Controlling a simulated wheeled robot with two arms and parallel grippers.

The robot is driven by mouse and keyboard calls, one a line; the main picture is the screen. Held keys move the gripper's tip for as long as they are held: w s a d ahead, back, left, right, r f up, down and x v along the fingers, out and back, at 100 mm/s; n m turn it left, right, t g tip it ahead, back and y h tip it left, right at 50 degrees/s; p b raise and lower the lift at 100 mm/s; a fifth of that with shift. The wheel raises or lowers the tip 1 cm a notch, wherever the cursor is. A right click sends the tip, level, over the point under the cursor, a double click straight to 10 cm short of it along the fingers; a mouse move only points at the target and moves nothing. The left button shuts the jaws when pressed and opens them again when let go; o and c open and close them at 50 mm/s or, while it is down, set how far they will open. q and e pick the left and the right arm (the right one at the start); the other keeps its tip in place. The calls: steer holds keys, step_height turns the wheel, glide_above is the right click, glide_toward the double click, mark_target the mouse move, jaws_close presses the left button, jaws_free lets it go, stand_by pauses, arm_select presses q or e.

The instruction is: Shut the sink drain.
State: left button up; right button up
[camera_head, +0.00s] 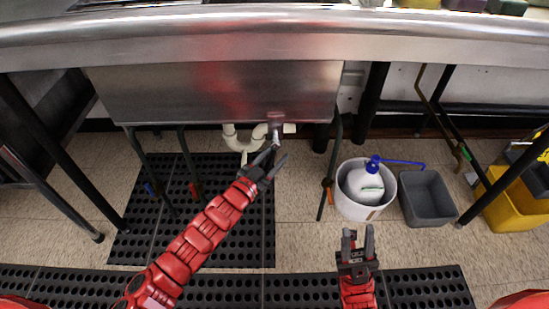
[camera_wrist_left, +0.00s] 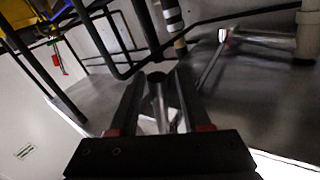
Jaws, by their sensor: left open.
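The underside of the steel sink (camera_head: 210,92) hangs below the counter. A white curved drain pipe (camera_head: 230,136) and a short metal drain fitting with a lever (camera_head: 275,128) come out beneath it. My left gripper (camera_head: 270,158) is open just below the fitting, fingers pointing up toward it. In the left wrist view my left gripper (camera_wrist_left: 157,92) is open, with a grey rod-like end (camera_wrist_left: 158,100) between the fingers; I cannot tell whether they touch it. My right gripper (camera_head: 358,240) is open and empty, low in front of the white bucket. Whether the drain is shut cannot be seen.
Thin dark pipes with blue (camera_head: 150,188), red (camera_head: 195,188) and orange (camera_head: 327,183) handles stand around the drain. A white bucket (camera_head: 345,205) holding a blue-topped jug, a grey bin (camera_head: 428,198) and a yellow bucket (camera_head: 510,205) stand right. The counter edge (camera_head: 270,38) overhangs.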

arm_select(q)
jaws_close()
stand_by(1.4)
